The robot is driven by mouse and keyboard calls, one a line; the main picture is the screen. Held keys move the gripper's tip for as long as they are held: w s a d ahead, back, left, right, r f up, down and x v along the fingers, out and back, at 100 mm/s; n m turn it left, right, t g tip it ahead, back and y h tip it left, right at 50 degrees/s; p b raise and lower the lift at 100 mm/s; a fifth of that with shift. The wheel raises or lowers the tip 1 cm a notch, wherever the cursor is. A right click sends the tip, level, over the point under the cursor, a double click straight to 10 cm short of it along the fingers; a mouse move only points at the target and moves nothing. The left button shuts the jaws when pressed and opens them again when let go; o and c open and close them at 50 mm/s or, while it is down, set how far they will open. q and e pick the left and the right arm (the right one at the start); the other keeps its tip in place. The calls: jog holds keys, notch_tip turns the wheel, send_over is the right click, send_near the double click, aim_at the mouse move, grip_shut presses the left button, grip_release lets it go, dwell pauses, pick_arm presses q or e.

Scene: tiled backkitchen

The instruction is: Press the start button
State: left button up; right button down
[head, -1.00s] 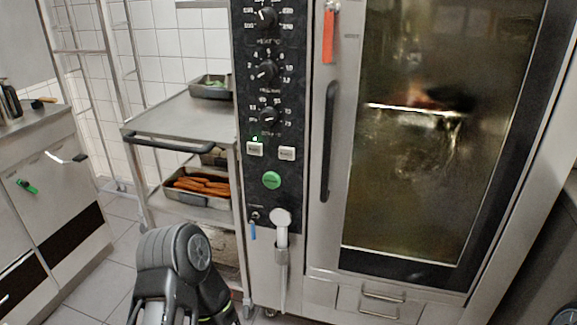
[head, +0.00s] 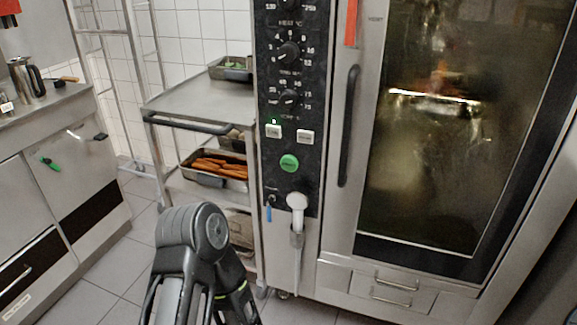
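The start button, a round green button (head: 289,163), sits low on the oven's black control panel (head: 282,180). Black dials (head: 289,52) are higher on the panel. A small green light glows by the left white button. My arm, dark grey and black, rises from the bottom edge, left of and below the button and apart from it. Its gripper fingers cannot be made out. No other arm shows.
The large oven door (head: 440,130) with a black vertical handle (head: 349,125) is closed, right of the panel. A steel cart (head: 205,105) with a tray of orange sausage-like food (head: 215,168) stands left. A steel counter (head: 45,115) is farther left. Tiled floor lies between.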

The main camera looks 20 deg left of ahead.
pick_arm(q)
grip_shut()
dwell(1.2)
